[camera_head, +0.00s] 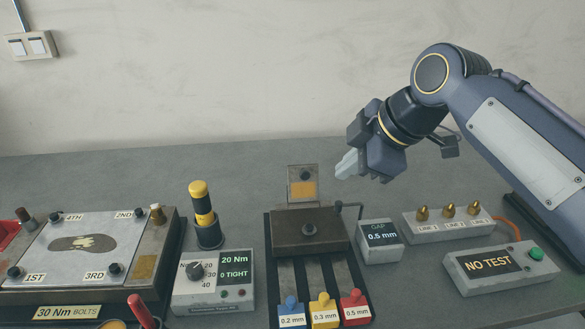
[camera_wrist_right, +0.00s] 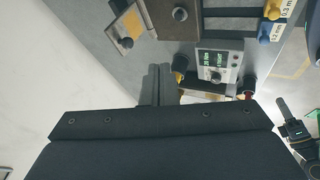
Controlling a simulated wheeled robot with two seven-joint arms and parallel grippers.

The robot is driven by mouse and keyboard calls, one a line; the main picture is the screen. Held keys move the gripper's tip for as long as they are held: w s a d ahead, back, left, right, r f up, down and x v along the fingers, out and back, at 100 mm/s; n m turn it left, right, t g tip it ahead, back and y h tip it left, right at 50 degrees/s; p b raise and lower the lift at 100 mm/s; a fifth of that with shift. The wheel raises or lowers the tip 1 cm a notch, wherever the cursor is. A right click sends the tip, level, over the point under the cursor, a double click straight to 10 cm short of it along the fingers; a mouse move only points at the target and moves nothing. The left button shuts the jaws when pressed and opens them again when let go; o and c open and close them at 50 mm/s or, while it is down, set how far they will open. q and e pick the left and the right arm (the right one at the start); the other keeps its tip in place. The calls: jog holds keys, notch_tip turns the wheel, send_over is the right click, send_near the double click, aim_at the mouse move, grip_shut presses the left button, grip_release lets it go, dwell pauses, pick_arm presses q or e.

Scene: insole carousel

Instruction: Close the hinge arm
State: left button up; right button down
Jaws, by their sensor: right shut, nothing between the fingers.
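The hinge arm appears to be the small upright plate (camera_head: 303,190) with a dark knob and an orange square. It stands raised at the back edge of the dark fixture block (camera_head: 290,220), which has a round knob on top. The plate also shows at the top of the right wrist view (camera_wrist_right: 122,28). My right gripper (camera_head: 346,165) is shut and empty, above and to the right of the plate, apart from it. Its fingers show end-on in the wrist view (camera_wrist_right: 156,84).
A gap display (camera_head: 380,238) and a lamp box with brass tips (camera_head: 448,222) stand right of the fixture. A NO TEST box (camera_head: 498,266) is further right. Blue, yellow and red gauge tabs sit in front. A torque unit (camera_head: 213,288) and bolted plate (camera_head: 82,248) are left.

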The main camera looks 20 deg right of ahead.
jog(key=w, duration=0.1)
send_near(304, 186)
jog(key=shift+w+a+f+n+b, duration=0.1)
jog(key=shift+a+f+n+b, duration=0.1)
jog(key=shift+a+f, duration=0.4)
jog(key=shift+w+a+f+n+b, duration=0.1)
jog(key=shift+a+f+n+b, duration=0.2)
jog(key=shift+a, duration=0.45)
